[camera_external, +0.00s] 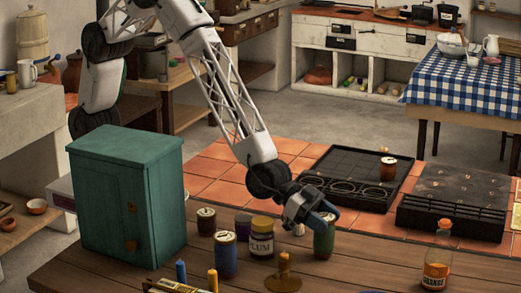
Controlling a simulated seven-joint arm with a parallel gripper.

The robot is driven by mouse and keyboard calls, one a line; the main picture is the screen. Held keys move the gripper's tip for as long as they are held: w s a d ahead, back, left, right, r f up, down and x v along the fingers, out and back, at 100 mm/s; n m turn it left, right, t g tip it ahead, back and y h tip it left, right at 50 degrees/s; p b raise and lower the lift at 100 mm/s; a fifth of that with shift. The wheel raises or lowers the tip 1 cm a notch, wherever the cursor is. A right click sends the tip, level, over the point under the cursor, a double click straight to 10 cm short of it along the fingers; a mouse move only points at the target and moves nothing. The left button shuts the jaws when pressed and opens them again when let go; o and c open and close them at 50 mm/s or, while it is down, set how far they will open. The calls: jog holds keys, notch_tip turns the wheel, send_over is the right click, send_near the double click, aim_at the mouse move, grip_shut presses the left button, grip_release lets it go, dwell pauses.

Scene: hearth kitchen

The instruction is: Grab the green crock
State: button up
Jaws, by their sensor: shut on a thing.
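The green crock (324,241) is a small dark-green jar near the back edge of the wooden table, right of the other jars. My gripper (321,220) reaches down to it from the upper left. Its blue fingers are shut on the top of the crock, and they hide part of its rim and lid. The crock looks upright; I cannot tell whether its base touches the table.
Left of the crock stand a jar labelled LUM (262,240), a blue jar (226,257), a dark red jar (206,222) and a brown stamp-like object (286,277). A teal cabinet (115,210) stands left. An orange bottle (437,268) stands right, with bare table between.

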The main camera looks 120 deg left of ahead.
jog(key=shift+r, duration=0.7)
notch_tip(320, 180, up, 2)
jog(key=shift+r, duration=0.15)
jog(key=s+a, duration=0.2)
jog(key=s, duration=0.5)
jog(key=s+a+r, duration=0.1)
jog(key=s+a, duration=0.1)
jog(key=s, duration=0.6)
jog(key=shift+s+a, duration=0.15)
jog(key=shift+a, duration=0.1)
